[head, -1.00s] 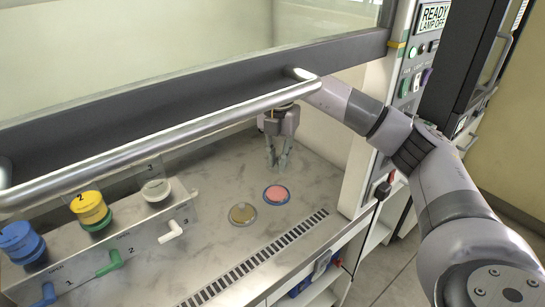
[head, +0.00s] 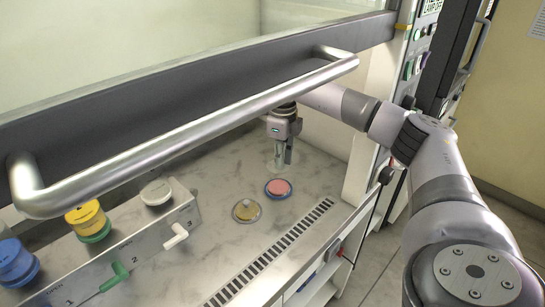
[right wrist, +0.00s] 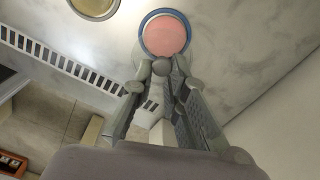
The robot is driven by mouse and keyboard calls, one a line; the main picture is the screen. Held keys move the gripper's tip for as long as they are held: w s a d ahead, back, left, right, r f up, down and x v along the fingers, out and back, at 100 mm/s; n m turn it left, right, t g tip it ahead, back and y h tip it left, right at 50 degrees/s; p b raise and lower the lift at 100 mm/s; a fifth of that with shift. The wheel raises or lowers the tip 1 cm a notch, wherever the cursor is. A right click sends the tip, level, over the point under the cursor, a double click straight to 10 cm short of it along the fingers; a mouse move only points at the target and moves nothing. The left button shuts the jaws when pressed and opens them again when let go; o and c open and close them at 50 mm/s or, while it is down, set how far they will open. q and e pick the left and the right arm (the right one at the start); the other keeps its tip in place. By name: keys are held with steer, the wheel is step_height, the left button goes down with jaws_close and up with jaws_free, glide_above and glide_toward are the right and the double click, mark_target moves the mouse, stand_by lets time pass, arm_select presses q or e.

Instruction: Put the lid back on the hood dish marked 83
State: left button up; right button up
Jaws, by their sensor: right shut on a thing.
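A dish with pink contents and a blue rim (head: 278,188) sits on the hood floor; it also shows in the right wrist view (right wrist: 165,35). A second dish with yellowish contents (head: 246,211) stands to its left, and part of it shows in the right wrist view (right wrist: 95,5). No number is readable on either dish. My right gripper (head: 281,163) is inside the hood, just behind the pink dish. Its fingers (right wrist: 164,72) are shut on a small grey knob, with a faint clear disc, seemingly a lid, around it. My left gripper is out of view.
A grey rack (head: 145,240) with blue, yellow and white capped containers and coloured levers stands at the left. The raised sash with its handle bar (head: 200,130) crosses above. A slotted vent (head: 270,255) runs along the front. The floor around the dishes is clear.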

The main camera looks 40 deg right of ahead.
mark_target(282, 185)
steer(key=shift+w+d+f+n, duration=0.1)
steer(key=shift+d+f+n, duration=0.15)
steer(key=shift+n, duration=0.3)
steer(key=shift+w+d+f+n, duration=0.1)
steer(key=shift+f+n, duration=0.2)
steer(key=shift+n, duration=0.25)
step_height(282, 185, down, 4)
steer(key=b, duration=0.4)
steer(key=shift+f+b, duration=0.5)
steer(key=shift+f, duration=0.6)
arm_select(q)
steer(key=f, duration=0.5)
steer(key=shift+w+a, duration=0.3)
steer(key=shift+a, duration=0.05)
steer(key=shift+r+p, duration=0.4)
steer(key=shift+p, duration=0.05)
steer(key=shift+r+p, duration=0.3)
arm_select(e)
steer(key=shift+f, duration=0.15)
steer(key=o, duration=0.8)
steer(key=shift+o, duration=0.5)
